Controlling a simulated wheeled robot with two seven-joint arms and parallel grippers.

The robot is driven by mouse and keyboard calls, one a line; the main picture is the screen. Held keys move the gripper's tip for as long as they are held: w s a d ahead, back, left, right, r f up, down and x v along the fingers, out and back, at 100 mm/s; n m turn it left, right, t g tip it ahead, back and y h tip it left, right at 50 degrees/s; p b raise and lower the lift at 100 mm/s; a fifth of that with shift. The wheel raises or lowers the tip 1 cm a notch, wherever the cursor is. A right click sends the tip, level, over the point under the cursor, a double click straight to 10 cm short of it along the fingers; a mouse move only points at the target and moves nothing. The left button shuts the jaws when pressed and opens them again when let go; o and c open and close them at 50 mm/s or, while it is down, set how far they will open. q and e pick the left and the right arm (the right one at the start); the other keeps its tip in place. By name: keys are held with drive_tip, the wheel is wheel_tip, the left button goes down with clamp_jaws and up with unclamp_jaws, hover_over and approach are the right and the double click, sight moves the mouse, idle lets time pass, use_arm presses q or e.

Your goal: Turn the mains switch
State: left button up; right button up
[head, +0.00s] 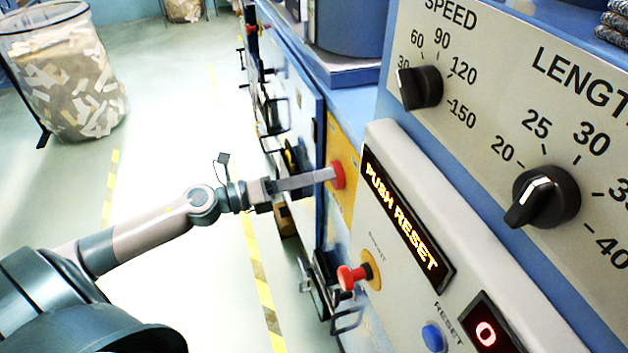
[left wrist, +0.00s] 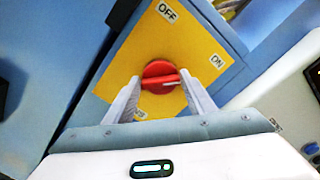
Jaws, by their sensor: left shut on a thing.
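The mains switch is a red rotary knob (left wrist: 158,70) on a yellow plate (left wrist: 195,42) in the left wrist view. The plate carries an OFF label (left wrist: 167,12) and an ON label (left wrist: 217,61). The knob's bar lies roughly across the picture, its pale mark at the right end, turned more toward ON than OFF. My left gripper (left wrist: 160,80) has one finger at each end of the bar and is shut on it. In the head view the red knob (head: 338,175) shows at the tips of my left gripper (head: 329,175). My right gripper is not in view.
In the head view, a grey control panel (head: 400,165) stands right of the switch, with a lit PUSH RESET display (head: 405,212), a red push button (head: 350,277) and a blue reset button (head: 433,337). A bin of paper scraps (head: 65,75) stands back left. Floor between is clear.

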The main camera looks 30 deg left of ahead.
use_arm(q)
drive_tip(key=shift+f+m, duration=0.1)
drive_tip(key=shift+m, duration=0.3)
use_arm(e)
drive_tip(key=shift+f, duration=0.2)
use_arm(q)
drive_tip(key=o, duration=1)
drive_tip(key=shift+o, duration=0.2)
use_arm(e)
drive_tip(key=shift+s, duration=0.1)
